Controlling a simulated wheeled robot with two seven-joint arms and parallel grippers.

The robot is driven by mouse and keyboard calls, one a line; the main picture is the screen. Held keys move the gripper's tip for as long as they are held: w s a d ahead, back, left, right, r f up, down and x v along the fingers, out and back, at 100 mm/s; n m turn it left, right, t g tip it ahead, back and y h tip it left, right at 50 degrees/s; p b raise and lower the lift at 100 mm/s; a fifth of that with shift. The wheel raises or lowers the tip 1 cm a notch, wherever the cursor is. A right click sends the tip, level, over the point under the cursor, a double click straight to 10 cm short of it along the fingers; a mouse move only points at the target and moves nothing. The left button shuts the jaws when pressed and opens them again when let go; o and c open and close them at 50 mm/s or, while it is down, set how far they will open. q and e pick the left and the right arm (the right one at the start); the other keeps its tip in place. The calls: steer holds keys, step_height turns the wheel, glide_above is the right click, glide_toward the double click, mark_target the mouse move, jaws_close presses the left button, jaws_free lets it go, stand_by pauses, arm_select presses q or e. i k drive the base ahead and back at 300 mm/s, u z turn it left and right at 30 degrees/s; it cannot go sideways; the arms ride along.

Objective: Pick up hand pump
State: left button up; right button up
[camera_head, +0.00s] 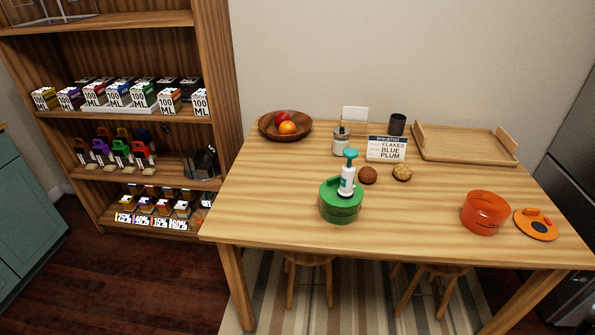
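The hand pump (347,178) is white with a teal knob on top. It stands upright on the lid of a round green container (341,206) near the front of the wooden table (270,194). Neither of my grippers shows in the head view, and nothing is seen touching the pump.
An orange container (485,212) and its orange lid (536,224) lie at the right. Behind the pump are a jar (341,143), a label card (387,149), a fruit bowl (285,126), a dark cup (397,124) and a wooden tray (465,145). A stocked shelf (125,115) stands left.

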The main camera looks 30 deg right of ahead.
mark_target(345, 191)
steer(key=z, duration=0.05)
steer(key=i, duration=0.85)
steer(key=z, duration=0.6)
